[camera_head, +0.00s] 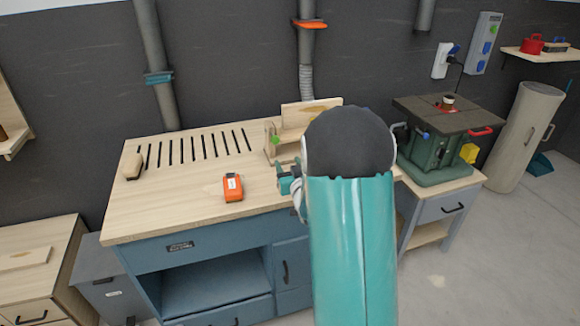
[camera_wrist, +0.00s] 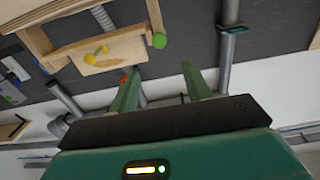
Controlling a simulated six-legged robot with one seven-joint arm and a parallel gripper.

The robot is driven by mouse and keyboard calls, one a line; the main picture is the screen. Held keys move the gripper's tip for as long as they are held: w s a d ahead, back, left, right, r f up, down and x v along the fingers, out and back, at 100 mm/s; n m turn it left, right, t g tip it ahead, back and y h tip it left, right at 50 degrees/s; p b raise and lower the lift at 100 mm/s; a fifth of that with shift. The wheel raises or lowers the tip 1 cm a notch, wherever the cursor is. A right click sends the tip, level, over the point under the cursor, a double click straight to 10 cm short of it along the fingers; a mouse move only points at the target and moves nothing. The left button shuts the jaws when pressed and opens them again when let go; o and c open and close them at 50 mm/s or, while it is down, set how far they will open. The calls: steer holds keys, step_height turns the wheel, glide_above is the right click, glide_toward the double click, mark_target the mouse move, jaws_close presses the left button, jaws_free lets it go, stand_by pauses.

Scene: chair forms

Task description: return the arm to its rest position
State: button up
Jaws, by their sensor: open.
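My arm rises in the head view as a teal link with a dark rounded joint, in front of the workbench's right part. My gripper (camera_wrist: 158,88) shows in the wrist view with its two green fingers apart and nothing between them. In the head view only a small teal part of the wrist end shows left of the arm, over the bench top; the fingertips are hidden there. The wrist view looks toward the wall, with a wooden jig (camera_wrist: 100,50) with yellow and green knobs at upper left, apart from the fingers.
The workbench (camera_head: 165,205) carries an orange-and-black box (camera_head: 233,187), a wooden block (camera_head: 133,166) and the wooden jig (camera_head: 272,145). A green machine (camera_head: 437,145) stands on a cabinet at right. Pipes (camera_head: 155,65) run down the wall. The bench's front left is clear.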

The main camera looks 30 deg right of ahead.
steer(key=s+a+r+g+y, duration=0.2)
steer(key=s+a+r+g, duration=0.55)
steer(key=a, duration=0.65)
steer(key=s+a+r+n+g+y, duration=0.1)
steer(key=s+a, duration=0.5)
steer(key=s, duration=0.6)
steer(key=s+a+r+n+g+y, duration=0.1)
steer(key=s+a+g, duration=0.2)
steer(key=s, duration=0.9)
steer(key=a, duration=0.2)
steer(key=shift+a+r+n, duration=0.35)
steer(key=shift+n, duration=0.05)
steer(key=shift+c, duration=1.4)
steer(key=shift+s+d, duration=0.1)
